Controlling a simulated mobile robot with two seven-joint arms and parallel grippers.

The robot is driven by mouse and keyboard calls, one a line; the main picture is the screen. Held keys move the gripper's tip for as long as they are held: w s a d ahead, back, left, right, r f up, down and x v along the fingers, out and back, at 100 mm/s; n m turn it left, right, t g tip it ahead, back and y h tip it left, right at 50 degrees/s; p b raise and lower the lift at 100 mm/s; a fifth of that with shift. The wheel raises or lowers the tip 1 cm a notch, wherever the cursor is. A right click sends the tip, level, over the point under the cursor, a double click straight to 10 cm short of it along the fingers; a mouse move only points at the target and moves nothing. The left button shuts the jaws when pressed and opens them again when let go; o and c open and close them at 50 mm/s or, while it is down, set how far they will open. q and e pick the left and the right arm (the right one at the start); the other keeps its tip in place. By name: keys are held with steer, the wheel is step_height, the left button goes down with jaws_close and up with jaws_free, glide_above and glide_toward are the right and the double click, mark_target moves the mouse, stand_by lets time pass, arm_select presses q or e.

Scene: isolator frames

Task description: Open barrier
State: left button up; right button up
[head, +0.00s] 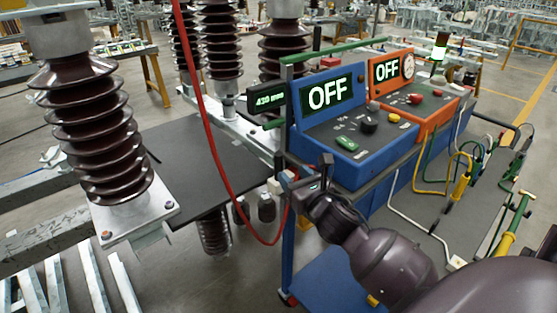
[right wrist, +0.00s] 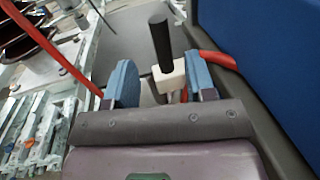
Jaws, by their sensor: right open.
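My right gripper (head: 303,172) is at the left front corner of the blue console cart, with its jaws open. In the right wrist view, its two blue finger pads (right wrist: 162,82) stand apart on either side of a white block (right wrist: 169,77) with a black upright handle (right wrist: 159,43). I cannot tell whether a pad touches the block. A dark flat plate (head: 215,165) lies level between the insulator columns; it may be the barrier, but I cannot tell for certain. My left gripper is not in view.
The blue console (head: 345,125) and orange console (head: 410,90) both read OFF. A small display (head: 268,98) shows a reading in mm. A red cable (head: 215,140) loops down near my right gripper. Brown ribbed insulators (head: 92,125) stand at left.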

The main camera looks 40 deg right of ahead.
mark_target(280, 162)
steer(key=w, duration=0.5)
steer(key=w+d, duration=0.1)
steer(key=w, duration=0.2)
steer(key=shift+b, duration=0.3)
jaws_close()
